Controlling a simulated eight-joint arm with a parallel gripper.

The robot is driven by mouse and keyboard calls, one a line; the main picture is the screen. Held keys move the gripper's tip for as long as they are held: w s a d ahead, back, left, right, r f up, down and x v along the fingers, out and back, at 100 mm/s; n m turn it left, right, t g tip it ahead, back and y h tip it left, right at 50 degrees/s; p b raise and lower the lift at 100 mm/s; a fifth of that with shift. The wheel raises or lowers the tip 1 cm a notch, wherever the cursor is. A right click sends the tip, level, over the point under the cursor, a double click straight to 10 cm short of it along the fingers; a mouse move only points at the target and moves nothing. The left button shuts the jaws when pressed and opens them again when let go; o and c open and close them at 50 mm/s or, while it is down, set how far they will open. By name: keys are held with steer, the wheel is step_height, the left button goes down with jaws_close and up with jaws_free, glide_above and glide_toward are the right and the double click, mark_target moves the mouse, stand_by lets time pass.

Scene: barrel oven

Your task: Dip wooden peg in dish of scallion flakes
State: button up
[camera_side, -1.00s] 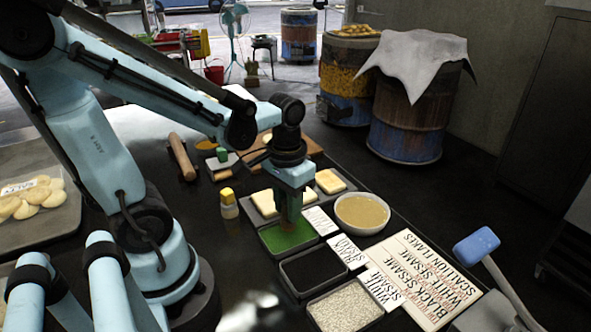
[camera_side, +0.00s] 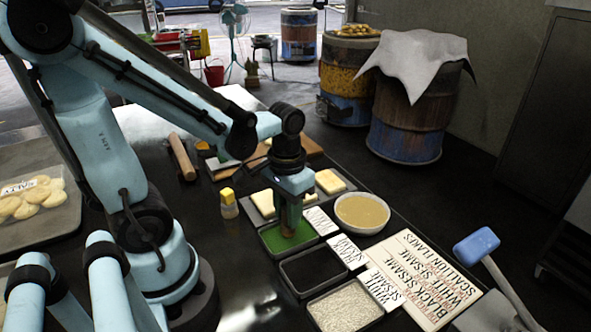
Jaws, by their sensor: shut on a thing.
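My gripper (camera_side: 289,212) points straight down over the dish of scallion flakes (camera_side: 272,247), a dark rectangular dish with a bright green filling. The gripper is shut on the wooden peg (camera_side: 287,229), a brown piece mostly hidden between the fingers. The peg's lower end is at the green flakes, toward the dish's far right part. I cannot tell how deep it reaches into them.
A dish of black sesame (camera_side: 313,268) and a dish of white sesame (camera_side: 345,307) stand in front. A bowl of tan liquid (camera_side: 362,212) is at right, beside label cards (camera_side: 342,249). A yellow-capped bottle (camera_side: 229,204) and a rolling pin (camera_side: 182,157) are to the left.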

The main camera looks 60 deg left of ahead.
steer(key=shift+f, duration=0.6)
stand_by(1.3)
steer(key=shift+r, duration=3.55)
steer(key=shift+w, duration=0.15)
